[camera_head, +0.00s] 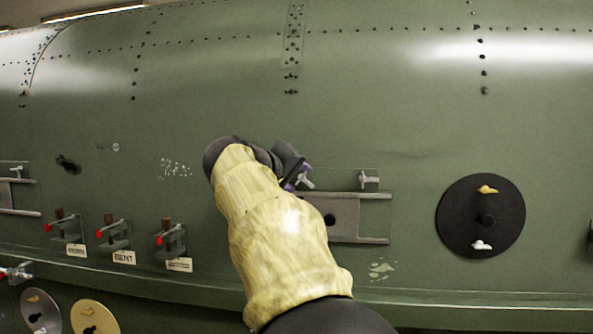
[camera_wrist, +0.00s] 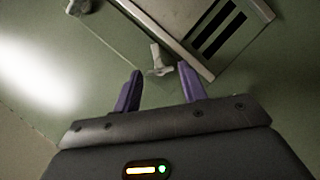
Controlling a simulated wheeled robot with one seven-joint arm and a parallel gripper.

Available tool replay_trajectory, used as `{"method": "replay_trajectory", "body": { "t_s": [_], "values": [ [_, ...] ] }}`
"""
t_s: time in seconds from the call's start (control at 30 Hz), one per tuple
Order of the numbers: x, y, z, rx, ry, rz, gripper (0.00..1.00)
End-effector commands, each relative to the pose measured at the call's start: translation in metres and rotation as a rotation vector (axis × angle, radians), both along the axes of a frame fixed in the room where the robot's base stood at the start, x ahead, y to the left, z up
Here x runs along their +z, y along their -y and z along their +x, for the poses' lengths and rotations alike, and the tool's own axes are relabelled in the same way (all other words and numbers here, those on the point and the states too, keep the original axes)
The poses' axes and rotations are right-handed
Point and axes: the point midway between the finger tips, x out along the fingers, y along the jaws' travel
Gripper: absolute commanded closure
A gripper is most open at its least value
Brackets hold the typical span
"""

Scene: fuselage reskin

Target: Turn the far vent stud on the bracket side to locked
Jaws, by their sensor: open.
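A small pale wing-shaped vent stud (camera_wrist: 157,56) stands on the green skin beside the vent's rail. It lies just beyond and between the purple fingertips of my gripper (camera_wrist: 160,72), which are apart and empty. In the head view my gripper (camera_head: 293,176) is at this stud (camera_head: 305,181), at the upper left of the vent panel (camera_head: 343,216). A second vent stud (camera_head: 368,179) is at the panel's upper right; one also shows at the top of the wrist view (camera_wrist: 78,6). I cannot tell from the frames whether either stud is locked. My arm hides the panel's left part.
A black disc (camera_head: 458,224) with a yellow and a white wing stud is on the right. Several red-tipped brackets (camera_head: 113,234) with labels stand on the left. The skin above the vent is clear apart from rivets.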

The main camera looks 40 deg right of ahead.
Motion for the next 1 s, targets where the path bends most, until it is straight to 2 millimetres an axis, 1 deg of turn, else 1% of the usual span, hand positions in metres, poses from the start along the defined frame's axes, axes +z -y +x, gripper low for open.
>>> {"method": "replay_trajectory", "body": {
  "t_s": [0.1, 0.33, 0.37, 0.5, 0.53, 0.77, 1.0],
  "values": [
    [-0.001, 0.0054, 0.002, 0.0, 0.0, 0.0, 0.58],
    [-0.0019, 0.0056, 0.0025, 0.001, 0.0, 0.0, 0.58],
    [-0.0019, 0.0056, 0.0024, 0.001, 0.0, 0.0, 0.6],
    [-0.002, 0.0055, 0.0024, 0.001, 0.0, 0.001, 0.88],
    [-0.002, 0.0054, 0.0025, 0.001, 0.0, 0.001, 0.9],
    [-0.0025, 0.0054, 0.0026, 0.001, 0.006, 0.007, 0.9],
    [-0.0028, 0.0057, 0.0024, 0.001, 0.057, 0.05, 0.9]
  ]
}}
